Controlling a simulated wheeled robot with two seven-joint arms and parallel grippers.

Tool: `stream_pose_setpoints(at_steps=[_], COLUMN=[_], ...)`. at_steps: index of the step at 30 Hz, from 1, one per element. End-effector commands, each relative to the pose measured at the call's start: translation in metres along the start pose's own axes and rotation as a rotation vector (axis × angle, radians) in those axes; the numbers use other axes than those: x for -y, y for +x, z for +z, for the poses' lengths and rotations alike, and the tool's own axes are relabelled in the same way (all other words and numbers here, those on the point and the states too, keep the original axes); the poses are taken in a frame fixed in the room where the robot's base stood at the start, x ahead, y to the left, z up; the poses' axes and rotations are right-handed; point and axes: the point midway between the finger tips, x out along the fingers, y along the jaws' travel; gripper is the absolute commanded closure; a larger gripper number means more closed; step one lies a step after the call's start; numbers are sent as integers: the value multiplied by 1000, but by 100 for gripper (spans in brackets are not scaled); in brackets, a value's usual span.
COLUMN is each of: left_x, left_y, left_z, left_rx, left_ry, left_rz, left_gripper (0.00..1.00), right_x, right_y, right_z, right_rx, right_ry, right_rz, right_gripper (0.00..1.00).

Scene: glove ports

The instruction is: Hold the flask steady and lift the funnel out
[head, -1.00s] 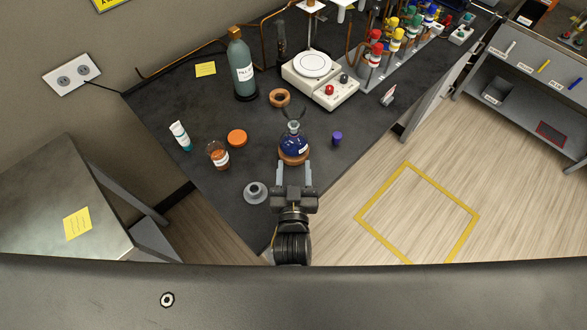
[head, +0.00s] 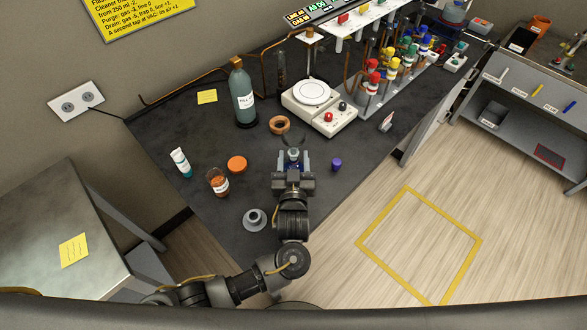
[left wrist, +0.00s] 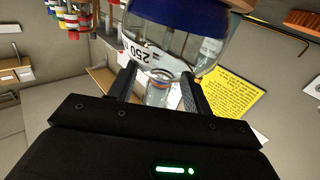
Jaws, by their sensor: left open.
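I cannot make out a funnel in the neck. A grey round piece with a raised middle (head: 255,219) lies left of my wrist; I cannot tell whether it is the funnel.
An orange lid (head: 237,164), a brown jar (head: 218,182) and a white tube (head: 181,162) stand left of the flask. A purple stopper (head: 336,164) is close on its right. A cork ring (head: 280,124) and a white hotplate (head: 319,105) are behind it.

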Motion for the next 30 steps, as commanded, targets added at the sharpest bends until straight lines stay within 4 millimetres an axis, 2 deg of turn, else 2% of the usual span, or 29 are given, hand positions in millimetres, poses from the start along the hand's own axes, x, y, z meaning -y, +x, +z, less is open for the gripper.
stream_pose_setpoints(at_steps=[10,21,22,23,28,30], left_x=[0,0,0,0,0,0], left_y=[4,3,3,3,3,3], left_z=[0,0,0,0,0,0], left_rx=[0,0,0,0,0,0], left_ry=[-1,0,0,0,0,0], left_rz=[0,0,0,0,0,0], left_gripper=[50,99,100,70,49,49], right_x=[0,0,0,0,0,0], right_y=[0,0,0,0,0,0], right_z=[0,0,0,0,0,0], right_rx=[0,0,0,0,0,0], right_ry=[0,0,0,0,0,0], right_rz=[0,0,0,0,0,0], right_gripper=[64,64,64,64,64,64])
